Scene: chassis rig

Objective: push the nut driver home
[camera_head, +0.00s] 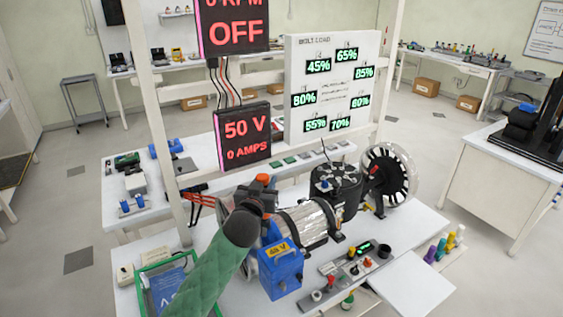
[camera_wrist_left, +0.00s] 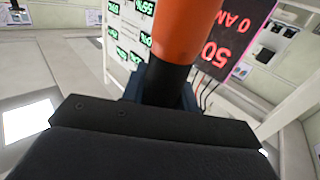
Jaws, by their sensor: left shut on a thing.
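The nut driver (camera_head: 262,179) shows in the head view as a small orange cap just above my left gripper (camera_head: 262,194). In the left wrist view the nut driver (camera_wrist_left: 195,28) is a large orange handle with a black part below it. My left gripper (camera_wrist_left: 160,97) is shut on this black part, with its dark blue fingers on either side. The tool's lower end is hidden behind the gripper and wrist, so I cannot tell what it touches. My right gripper is not in view.
A silver cylinder (camera_head: 303,222) and a black round housing (camera_head: 337,188) stand right of the gripper. A blue 48 V box (camera_head: 281,271) is in front. A bolt load board (camera_head: 333,88) and a red 50 V display (camera_head: 243,137) stand behind.

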